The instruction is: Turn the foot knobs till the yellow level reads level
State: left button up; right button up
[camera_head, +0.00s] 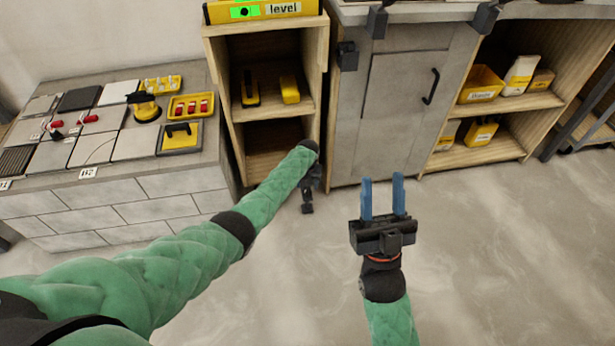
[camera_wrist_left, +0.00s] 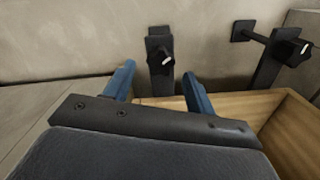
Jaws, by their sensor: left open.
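The yellow level (camera_head: 288,9) lies on top of the wooden shelf unit, cut by the top edge. A black dot shows on its green field, near the middle. Black knobs or clamps show along the grey cabinet (camera_head: 347,55). My left gripper (camera_head: 307,200) hangs in front of the shelf unit, and its fingers are hard to make out there. In the left wrist view it is open and empty (camera_wrist_left: 160,86). A black knob on a post (camera_wrist_left: 160,61) shows beyond and between its fingers; another knob (camera_wrist_left: 290,50) is to the right. My right gripper (camera_head: 382,195) is open and empty above the floor.
A tiled bench (camera_head: 120,205) with tiles, tools and yellow trays stands at the left. The grey cabinet (camera_head: 400,120) and an open shelf with yellow boxes (camera_head: 482,84) stand at the right. The floor in front (camera_head: 500,240) is clear.

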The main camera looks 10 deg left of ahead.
aim_at(308, 190)
pick_arm(q)
notch_tip(308, 190, up, 4)
jog(key=shift+f+p, duration=0.1)
jog(key=shift+p, duration=0.55)
pick_arm(e)
jog(key=w+a+f+g+h, duration=0.1)
jog(key=w+f+g, duration=0.1)
jog(key=f, duration=0.5)
jog(key=w+a+f+g, duration=0.1)
jog(key=w+f+g, duration=0.2)
jog(key=f, duration=0.4)
jog(key=shift+w+m+g+h, duration=0.3)
jog(key=shift+w+g+h, duration=0.05)
jog(key=shift+g+h, duration=0.05)
pick_arm(q)
jog(key=shift+d, duration=0.1)
pick_arm(e)
jog(key=shift+a, duration=0.1)
